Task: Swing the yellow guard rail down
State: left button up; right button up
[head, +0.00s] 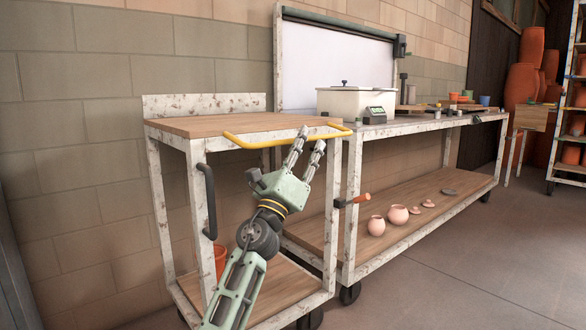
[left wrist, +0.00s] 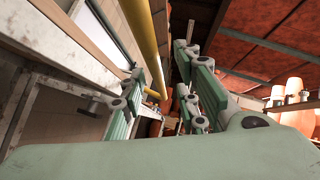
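The yellow guard rail (head: 262,145) runs along the front of the wooden top of the small cart, about level with its edge, with both ends bent back. My left gripper (head: 311,138) is at the right part of the rail, its two fingers pointing up and spread apart. In the left wrist view the rail (left wrist: 150,50) runs down the picture between the two open fingers (left wrist: 158,95). I cannot tell whether a finger touches it. My right gripper is in neither view.
The small cart (head: 200,126) has a black upright handle (head: 207,200) on its left side. The floor in front is clear.

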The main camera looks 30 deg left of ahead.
pick_arm(q)
jog(key=v, duration=0.8)
jog(key=shift+s+f, duration=0.2)
jog(key=shift+s, duration=0.05)
